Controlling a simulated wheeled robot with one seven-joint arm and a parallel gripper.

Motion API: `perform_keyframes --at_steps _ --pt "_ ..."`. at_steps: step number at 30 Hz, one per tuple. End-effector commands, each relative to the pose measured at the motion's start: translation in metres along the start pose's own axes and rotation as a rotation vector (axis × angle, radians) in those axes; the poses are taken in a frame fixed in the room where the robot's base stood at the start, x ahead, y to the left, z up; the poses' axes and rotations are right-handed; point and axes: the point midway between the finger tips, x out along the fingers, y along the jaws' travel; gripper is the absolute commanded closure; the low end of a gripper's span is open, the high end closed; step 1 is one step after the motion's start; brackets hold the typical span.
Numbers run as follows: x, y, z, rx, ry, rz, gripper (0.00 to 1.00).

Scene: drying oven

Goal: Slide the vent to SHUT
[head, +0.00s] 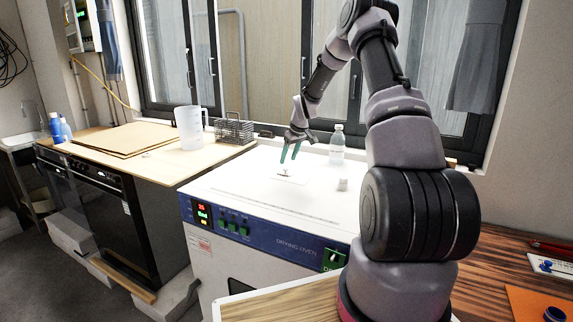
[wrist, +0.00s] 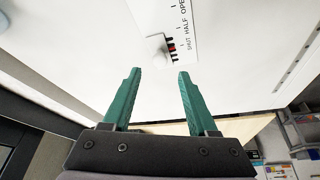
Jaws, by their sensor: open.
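The vent is a small white plate (head: 292,179) on the white top of the drying oven (head: 235,185). In the wrist view its label strip (wrist: 183,25) reads SHUT, HALF and OPE, cut off by the frame edge. A pale knob (wrist: 156,47) stands beside the strip, with small red and black marks next to it. It looks nearest the word SHUT, but I cannot tell its exact setting. My gripper (wrist: 159,73) is open and empty, its green fingers pointing toward the knob with a gap between. In the head view my gripper (head: 289,158) is just above the vent.
A clear bottle (head: 337,145) stands behind the vent and a small white block (head: 343,184) sits to its right on the oven top. A wooden counter at left holds a white jug (head: 189,128) and a wire basket (head: 234,131). The oven top's front left is clear.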

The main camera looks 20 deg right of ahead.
Motion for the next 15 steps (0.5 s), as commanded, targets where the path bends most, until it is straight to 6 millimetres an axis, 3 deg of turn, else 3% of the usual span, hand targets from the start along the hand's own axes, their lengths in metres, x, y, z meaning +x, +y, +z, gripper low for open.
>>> perform_keyframes --at_steps 6,15 --pt "-0.044 0.000 -0.001 -0.001 0.003 0.002 0.41" --pt "-0.066 -0.001 -0.001 -0.001 0.001 -0.001 0.41"
